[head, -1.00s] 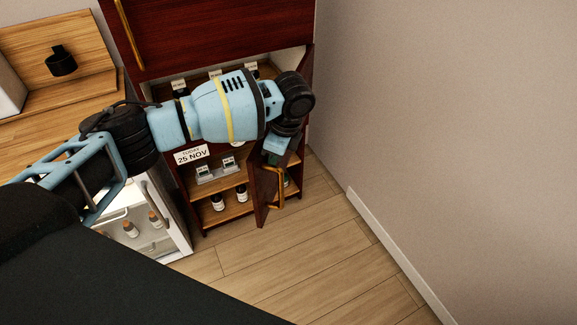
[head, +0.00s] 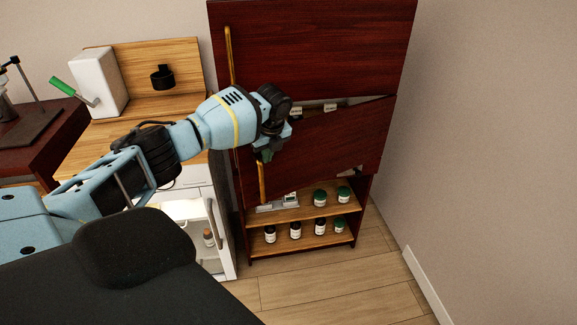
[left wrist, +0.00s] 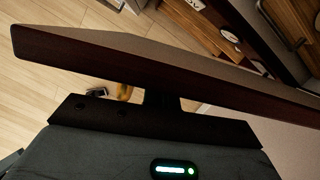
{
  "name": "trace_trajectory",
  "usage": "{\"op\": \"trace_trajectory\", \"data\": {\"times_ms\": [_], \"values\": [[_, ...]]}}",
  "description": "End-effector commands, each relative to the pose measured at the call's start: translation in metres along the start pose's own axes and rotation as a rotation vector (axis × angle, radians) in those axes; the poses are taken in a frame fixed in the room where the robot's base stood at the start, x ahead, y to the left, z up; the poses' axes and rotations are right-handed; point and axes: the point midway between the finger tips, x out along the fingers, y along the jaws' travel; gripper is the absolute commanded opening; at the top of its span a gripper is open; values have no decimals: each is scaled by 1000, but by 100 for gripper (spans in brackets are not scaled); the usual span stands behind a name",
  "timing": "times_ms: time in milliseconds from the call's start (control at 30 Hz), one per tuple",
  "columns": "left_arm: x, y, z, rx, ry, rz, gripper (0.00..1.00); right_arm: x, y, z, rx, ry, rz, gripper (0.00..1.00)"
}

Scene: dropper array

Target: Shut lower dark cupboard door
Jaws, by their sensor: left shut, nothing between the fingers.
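The dark red cupboard has a lower door (head: 335,140) that stands partly open, hinged on its right side. Its gold handle (head: 262,182) is near the free left edge. A gap shows above its slanted top edge, and shelves show below it. My left gripper (head: 267,152) is shut and empty at the door's free upper left part, close above the handle. Whether it touches the door is not clear. In the left wrist view the door's long edge (left wrist: 150,62) crosses close in front of the gripper, and the gold handle (left wrist: 124,92) is partly hidden. My right gripper is not in view.
The upper door (head: 310,45) is shut. Several bottles (head: 320,197) stand on the lower shelves. A white glass-fronted cabinet (head: 222,225) stands left of the cupboard, under a wooden counter (head: 110,135). The wall is close on the right; the floor in front is clear.

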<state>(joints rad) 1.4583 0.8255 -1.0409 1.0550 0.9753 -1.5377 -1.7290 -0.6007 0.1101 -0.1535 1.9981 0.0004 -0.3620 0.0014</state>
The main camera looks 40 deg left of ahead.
Motion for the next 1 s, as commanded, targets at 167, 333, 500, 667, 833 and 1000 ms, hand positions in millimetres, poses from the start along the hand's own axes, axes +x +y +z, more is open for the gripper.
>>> {"op": "trace_trajectory", "data": {"times_ms": [167, 333, 500, 667, 833, 1000], "values": [[6, 8, 22, -14, 2, 3, 0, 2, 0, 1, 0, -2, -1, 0], [8, 11, 32, -18, 1, 4, 0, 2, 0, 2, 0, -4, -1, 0], [9, 12, 34, -18, 1, 5, 0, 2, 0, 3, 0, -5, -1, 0], [8, 12, 34, -18, 1, 4, 0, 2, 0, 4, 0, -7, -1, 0], [8, 12, 34, -18, 1, 4, 0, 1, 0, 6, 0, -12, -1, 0], [-4, 11, 33, -19, 0, 0, 0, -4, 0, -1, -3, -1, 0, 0]]}}
